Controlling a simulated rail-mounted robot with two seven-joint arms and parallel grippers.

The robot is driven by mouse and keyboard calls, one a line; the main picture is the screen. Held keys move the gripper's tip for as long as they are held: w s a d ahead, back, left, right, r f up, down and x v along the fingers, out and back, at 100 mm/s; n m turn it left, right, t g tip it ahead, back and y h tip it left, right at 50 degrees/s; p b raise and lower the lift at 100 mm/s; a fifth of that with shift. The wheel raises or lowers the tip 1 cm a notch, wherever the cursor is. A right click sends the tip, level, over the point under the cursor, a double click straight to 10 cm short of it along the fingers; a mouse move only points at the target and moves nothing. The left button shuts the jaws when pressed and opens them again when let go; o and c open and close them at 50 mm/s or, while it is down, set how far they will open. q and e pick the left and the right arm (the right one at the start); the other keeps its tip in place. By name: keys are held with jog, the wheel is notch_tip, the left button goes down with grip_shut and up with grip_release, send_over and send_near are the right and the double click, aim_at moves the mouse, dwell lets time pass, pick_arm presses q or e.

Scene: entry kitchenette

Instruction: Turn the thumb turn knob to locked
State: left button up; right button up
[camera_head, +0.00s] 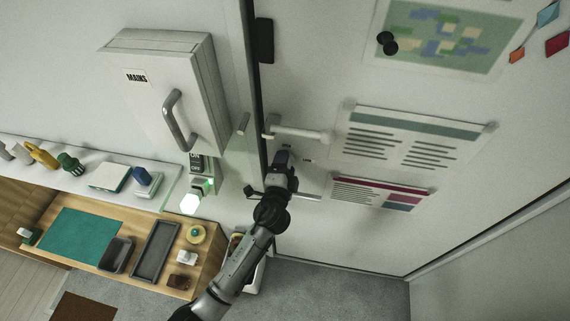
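The white door (350,230) fills the middle and right of the view, with a pale lever handle (300,132) near its dark left edge. My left gripper (283,158) is against or close to the door just below the lever handle. The thumb turn knob cannot be made out; the gripper and wrist cover the place between small dark labels on the door. One small label (307,160) shows just right of the gripper. The fingers are too small and dark to tell open from shut. My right gripper is not in view.
Left of the door is a MAINS box (165,85) with a grey handle (178,122), and a green-lit switch (190,203) below it. A shelf (100,185) and a wooden counter (205,262) hold small items. Posters (410,138) hang on the door.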

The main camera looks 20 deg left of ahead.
pick_arm(q)
jog(key=shift+s, duration=0.1)
jog(key=s+d+b, duration=0.2)
jog(key=s, duration=1.1)
jog(key=shift+s, duration=0.25)
jog(key=shift+d, duration=0.1)
